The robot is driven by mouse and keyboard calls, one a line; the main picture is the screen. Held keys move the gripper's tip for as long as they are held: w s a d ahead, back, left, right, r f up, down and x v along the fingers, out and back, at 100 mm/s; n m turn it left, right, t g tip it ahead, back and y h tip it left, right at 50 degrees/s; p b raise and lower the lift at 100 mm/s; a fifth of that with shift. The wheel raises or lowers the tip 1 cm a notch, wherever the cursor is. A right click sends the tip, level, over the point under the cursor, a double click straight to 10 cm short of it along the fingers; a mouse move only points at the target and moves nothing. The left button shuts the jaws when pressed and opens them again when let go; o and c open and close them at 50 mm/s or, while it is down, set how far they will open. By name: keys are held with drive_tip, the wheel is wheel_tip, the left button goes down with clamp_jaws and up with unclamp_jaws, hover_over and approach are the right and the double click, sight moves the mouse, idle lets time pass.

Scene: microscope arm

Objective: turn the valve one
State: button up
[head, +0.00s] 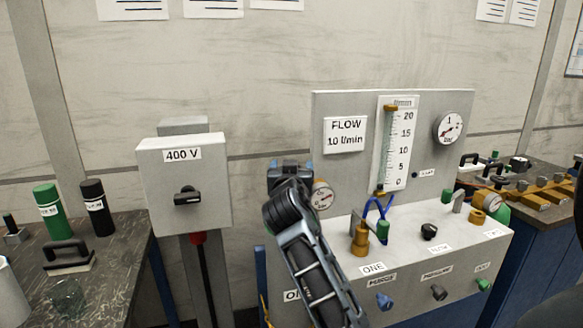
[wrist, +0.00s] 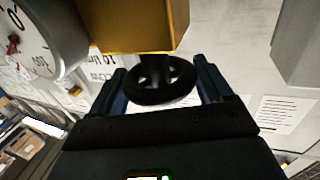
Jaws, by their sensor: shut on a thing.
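In the wrist view, a black round handwheel (wrist: 163,84) sits on a short stem at the end of a brass valve body (wrist: 135,22). My gripper (wrist: 160,88) has one finger on each side of the wheel and is shut on it. In the head view, my wrist and arm stand in front of the left part of the grey flow panel (head: 350,112) and hide the wheel and the fingers. A label reading ONE (head: 373,267) is on the bench-top box right of my arm.
A dial gauge (wrist: 32,40) is close to my gripper; a gauge (head: 322,195) also shows beside my arm. A flow tube (head: 391,150), hoses and several knobs crowd the panel unit. A 400 V switch box (head: 183,180) stands left. Green (head: 50,212) and black bottles are on the left bench.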

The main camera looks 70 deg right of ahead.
drive_tip(key=shift+r+n+t+y+p, duration=0.1)
drive_tip(key=shift+n+t+y+p, duration=0.95)
drive_tip(key=shift+t, duration=0.65)
drive_tip(key=shift+n+t+p, duration=0.3)
drive_tip(key=shift+n+t, duration=0.2)
drive_tip(key=shift+n, duration=0.05)
drive_tip(key=o, duration=1)
drive_tip(key=shift+c, duration=0.2)
drive_tip(key=shift+a, duration=0.1)
drive_tip(key=shift+s+a+f, duration=0.2)
drive_tip(key=shift+s+a, duration=0.05)
drive_tip(key=shift+a, duration=0.05)
drive_tip(key=b+v, duration=0.2)
drive_tip(key=v, duration=0.5)
drive_tip(key=shift+r, duration=0.15)
